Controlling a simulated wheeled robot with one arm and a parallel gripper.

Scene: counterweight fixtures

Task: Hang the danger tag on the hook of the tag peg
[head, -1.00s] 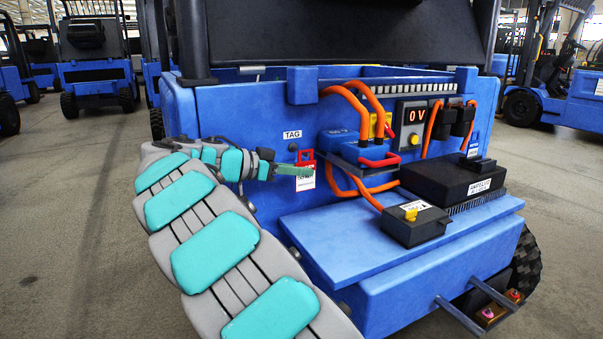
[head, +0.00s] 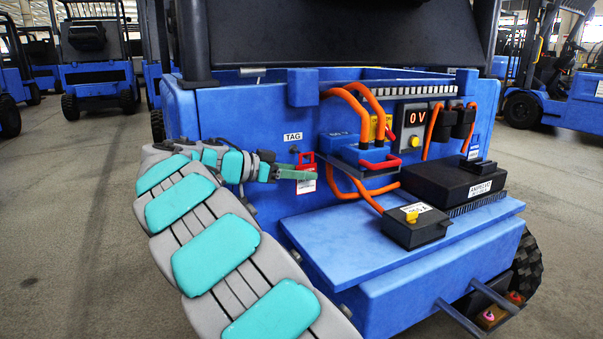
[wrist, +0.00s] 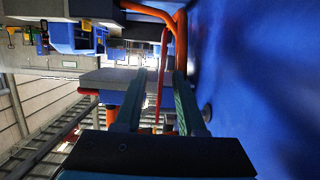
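The danger tag (head: 307,185), red on top with a white lower part, is upright against the blue truck's rear panel, just below the TAG label (head: 293,137). A small dark round part, seemingly of the tag peg (head: 293,149), shows beside the tag's top; its hook is not clear. My gripper (head: 300,174) reaches in from the left, its green finger crossing the tag's middle. In the wrist view the tag (wrist: 162,80) is a thin red edge between my gripper's fingers (wrist: 160,85), with a gap on each side. The gripper looks open around it.
The blue panel (wrist: 250,70) lies close along the right side in the wrist view. Right of the tag are a blue connector with a red handle (head: 378,162), orange cables (head: 350,100) and a black box (head: 455,180). A blue ledge (head: 340,225) juts out below.

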